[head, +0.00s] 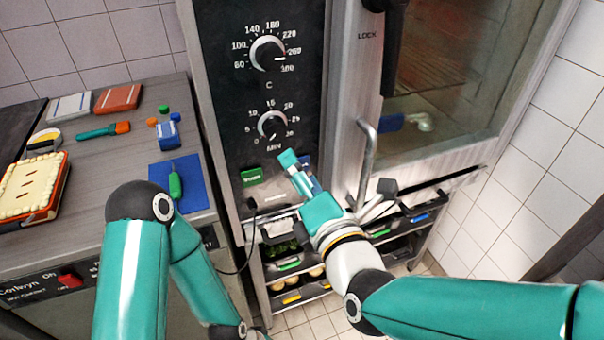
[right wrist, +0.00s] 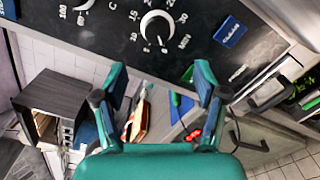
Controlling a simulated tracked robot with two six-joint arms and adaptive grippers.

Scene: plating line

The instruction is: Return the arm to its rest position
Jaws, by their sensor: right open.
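My right gripper (head: 298,172) is in front of the lower part of the oven's black control panel (head: 293,100), below the two knobs. In the right wrist view its two teal fingers (right wrist: 160,75) are spread, with nothing held between them. I cannot tell whether a fingertip touches the panel. My right arm (head: 450,300) reaches in from the lower right. My left arm (head: 130,270) is bent at the lower left, and its gripper is out of view.
The temperature knob (head: 267,54) and timer knob (head: 272,125) are above my gripper; a green button (head: 252,176) is beside it. The oven door handle (head: 368,160) stands close to the right. A rack (head: 335,285) is below. The left counter (head: 110,160) holds several items.

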